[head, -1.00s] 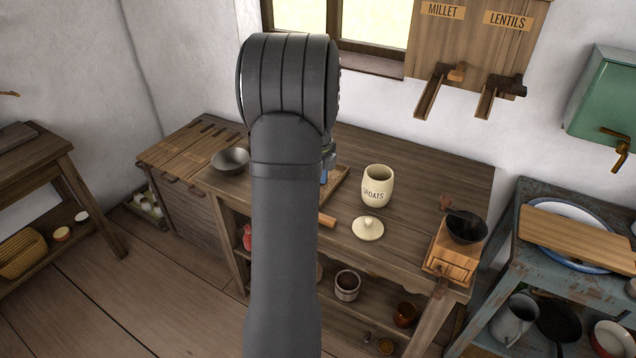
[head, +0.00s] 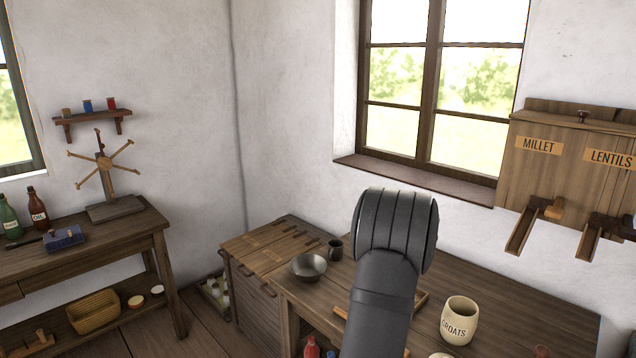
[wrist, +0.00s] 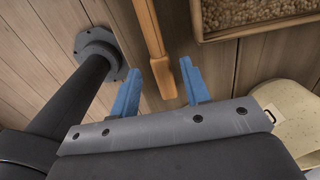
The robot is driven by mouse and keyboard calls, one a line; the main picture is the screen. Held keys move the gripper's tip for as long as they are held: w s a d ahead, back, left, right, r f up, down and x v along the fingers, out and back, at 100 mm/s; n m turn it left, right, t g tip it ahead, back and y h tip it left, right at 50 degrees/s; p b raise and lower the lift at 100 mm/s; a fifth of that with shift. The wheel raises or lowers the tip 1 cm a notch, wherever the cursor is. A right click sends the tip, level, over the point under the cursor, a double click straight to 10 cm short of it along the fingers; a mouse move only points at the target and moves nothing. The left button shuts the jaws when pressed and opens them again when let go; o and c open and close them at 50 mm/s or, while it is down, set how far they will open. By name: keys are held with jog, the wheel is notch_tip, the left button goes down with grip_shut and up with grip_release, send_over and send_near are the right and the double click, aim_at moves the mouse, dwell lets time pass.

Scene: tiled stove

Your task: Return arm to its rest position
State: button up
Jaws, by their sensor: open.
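In the wrist view my gripper (wrist: 161,68) is open, its two blue fingers spread apart. A wooden handle (wrist: 150,35) shows beyond and between the fingers; I see no grip on it. In the head view my dark arm (head: 388,270) rises in front of the workbench (head: 520,310), and its bulk hides my gripper there.
A metal bowl (head: 309,267) and a dark mug (head: 335,250) stand left of my arm. A cream GROATS jar (head: 459,320) stands right of it. A tray of grain (wrist: 225,37) shows in the wrist view. MILLET and LENTILS dispensers (head: 570,175) hang on the wall.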

jog(key=shift+r, duration=0.8)
